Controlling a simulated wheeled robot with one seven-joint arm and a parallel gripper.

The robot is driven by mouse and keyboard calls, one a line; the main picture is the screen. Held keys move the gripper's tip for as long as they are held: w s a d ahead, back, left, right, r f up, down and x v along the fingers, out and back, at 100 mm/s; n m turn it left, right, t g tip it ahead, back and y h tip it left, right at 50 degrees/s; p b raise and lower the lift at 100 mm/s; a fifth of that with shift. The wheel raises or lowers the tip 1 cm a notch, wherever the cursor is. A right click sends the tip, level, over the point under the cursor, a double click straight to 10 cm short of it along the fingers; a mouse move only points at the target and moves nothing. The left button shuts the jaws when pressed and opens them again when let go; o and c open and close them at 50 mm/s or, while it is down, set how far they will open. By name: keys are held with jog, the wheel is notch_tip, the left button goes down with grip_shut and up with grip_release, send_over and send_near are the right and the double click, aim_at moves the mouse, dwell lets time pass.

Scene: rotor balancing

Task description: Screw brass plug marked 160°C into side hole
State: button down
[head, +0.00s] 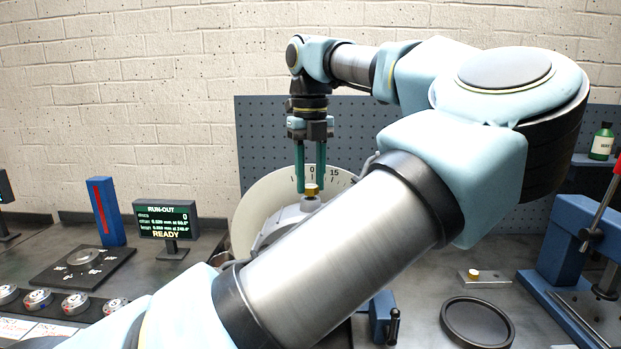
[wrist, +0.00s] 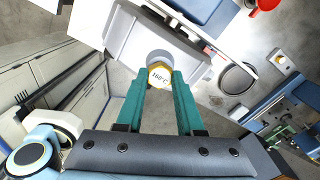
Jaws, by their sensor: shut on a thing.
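The brass plug (head: 312,189) sits between the fingertips of my gripper (head: 311,188), above the grey housing (head: 292,212) in front of the large pale dial. In the wrist view its hexagonal face reads 160°C (wrist: 160,76), and the green fingertips (wrist: 160,82) are shut on it from both sides. A round grey boss (wrist: 158,57) on the housing shows just beyond the plug. The side hole itself is hidden, and I cannot tell how deep the plug sits. My gripper points straight down in the head view.
My arm covers much of the head view. A small plate with another brass piece (head: 473,275) and a black round dish (head: 477,322) lie at right, near a blue press (head: 567,250). The run-out display (head: 166,221) reads READY. Several silver discs (head: 38,299) stand at lower left.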

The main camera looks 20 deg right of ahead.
jog(key=shift+f, duration=0.35)
dwell(0.3)
jog(key=shift+s+m, duration=0.1)
jog(key=shift+m, duration=1.1)
jog(key=m, duration=1.6)
jog(key=shift+f, duration=0.1)
